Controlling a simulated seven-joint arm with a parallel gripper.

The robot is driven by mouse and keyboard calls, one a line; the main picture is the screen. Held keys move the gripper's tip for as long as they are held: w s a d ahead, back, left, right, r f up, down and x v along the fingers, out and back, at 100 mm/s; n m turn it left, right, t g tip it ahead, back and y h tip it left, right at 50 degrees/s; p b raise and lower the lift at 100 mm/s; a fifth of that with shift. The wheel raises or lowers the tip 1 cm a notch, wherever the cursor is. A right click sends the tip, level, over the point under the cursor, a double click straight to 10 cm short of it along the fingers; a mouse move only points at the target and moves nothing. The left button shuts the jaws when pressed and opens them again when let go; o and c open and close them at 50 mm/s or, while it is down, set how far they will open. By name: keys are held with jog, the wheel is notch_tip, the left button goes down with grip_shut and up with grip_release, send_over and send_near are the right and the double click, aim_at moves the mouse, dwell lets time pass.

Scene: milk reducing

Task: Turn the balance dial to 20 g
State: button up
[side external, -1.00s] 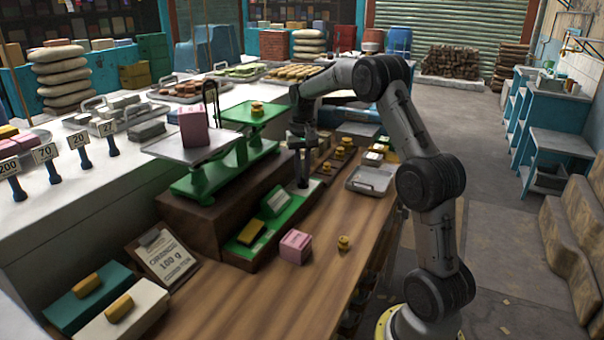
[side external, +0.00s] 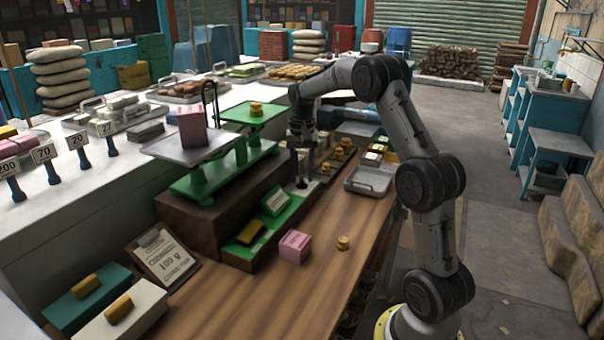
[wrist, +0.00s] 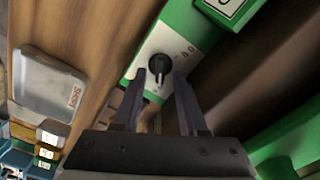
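The balance dial is a black knob (wrist: 159,66) on a white plate at the end of a green base. The marks beside it are too small to read surely, so I cannot tell its setting. My gripper (wrist: 160,76) is open, with one finger on each side of the knob in the wrist view; contact is not clear. In the side view my gripper (side external: 303,180) points down over the dial plate. The green balance (side external: 215,180) stands on a brown block, with a pink box (side external: 192,132) on its left pan and a brass weight (side external: 256,109) on its right pan.
The green base (side external: 245,250) holds a green block and a dark yellow-edged block. A pink box (side external: 295,247) and a small brass weight (side external: 343,243) sit on the wooden counter. A grey metal tray (side external: 369,180) and several weights lie right of my gripper.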

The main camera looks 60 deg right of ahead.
aim_at(302, 177)
dwell(0.3)
notch_tip(302, 177, up, 14)
jog(key=shift+f, duration=0.15)
dwell(0.4)
